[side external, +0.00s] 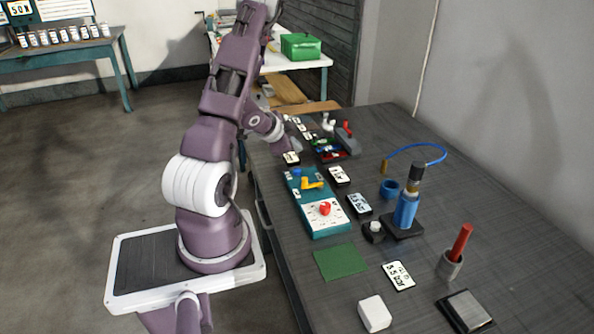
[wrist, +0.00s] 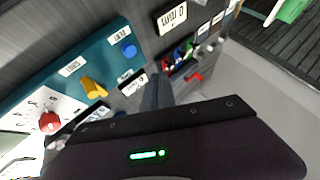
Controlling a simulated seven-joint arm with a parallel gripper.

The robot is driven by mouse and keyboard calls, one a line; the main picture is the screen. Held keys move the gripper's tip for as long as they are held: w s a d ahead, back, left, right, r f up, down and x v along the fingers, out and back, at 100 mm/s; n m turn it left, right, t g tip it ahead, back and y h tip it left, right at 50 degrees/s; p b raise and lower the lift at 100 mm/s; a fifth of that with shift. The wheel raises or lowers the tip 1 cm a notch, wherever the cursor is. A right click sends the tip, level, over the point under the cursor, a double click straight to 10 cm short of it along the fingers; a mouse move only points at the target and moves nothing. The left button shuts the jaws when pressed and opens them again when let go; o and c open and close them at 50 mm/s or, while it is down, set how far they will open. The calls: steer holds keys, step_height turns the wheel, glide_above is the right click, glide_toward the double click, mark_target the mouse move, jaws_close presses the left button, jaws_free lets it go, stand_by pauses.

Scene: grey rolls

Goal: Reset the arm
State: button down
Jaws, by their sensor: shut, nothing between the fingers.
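My gripper (wrist: 159,88) shows in the wrist view as dark fingers held together at the edge of the dark wrist housing, with nothing between them. In the side view my arm stands upright and bends at the top. Its wrist end hangs over the far left edge of the grey table, near the teal panel (side external: 318,226). The fingers are hard to make out there. The panel also shows in the wrist view (wrist: 52,82), with a red knob (wrist: 49,122), a yellow lever (wrist: 94,88) and a blue button (wrist: 129,50).
Beyond the panel are a grey device (side external: 347,141) and coloured blocks. A blue bottle (side external: 405,211) on a black base, a green mat (side external: 341,262), a white cube (side external: 374,313) and a red-handled tool in a grey cup (side external: 450,266) stand nearer.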

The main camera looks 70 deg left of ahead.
steer(key=shift+r, duration=0.1)
stand_by(0.3)
steer(key=w+d+r+n, duration=0.1)
steer(key=w+d+r, duration=0.2)
steer(key=r, duration=0.3)
steer(key=w+d+r, duration=0.3)
steer(key=d+r, duration=0.1)
steer(key=r, duration=0.1)
steer(key=s+d+r+n+h, duration=0.1)
steer(key=d+r, duration=0.3)
steer(key=d, duration=0.3)
steer(key=s+d+r, duration=0.1)
steer(key=d+r, duration=0.3)
steer(key=d, duration=0.2)
steer(key=s+d+r+g+h, duration=0.1)
steer(key=s+d+h, duration=0.1)
steer(key=s+d, duration=0.5)
steer(key=s+d+r+h, duration=0.1)
steer(key=s+d+h, duration=0.1)
steer(key=s+d, duration=0.6)
steer(key=d, duration=0.3)
steer(key=shift+d+r+g, duration=0.2)
steer(key=shift+r+g, duration=0.1)
steer(key=shift+g, duration=0.1)
steer(key=shift+w, duration=0.1)
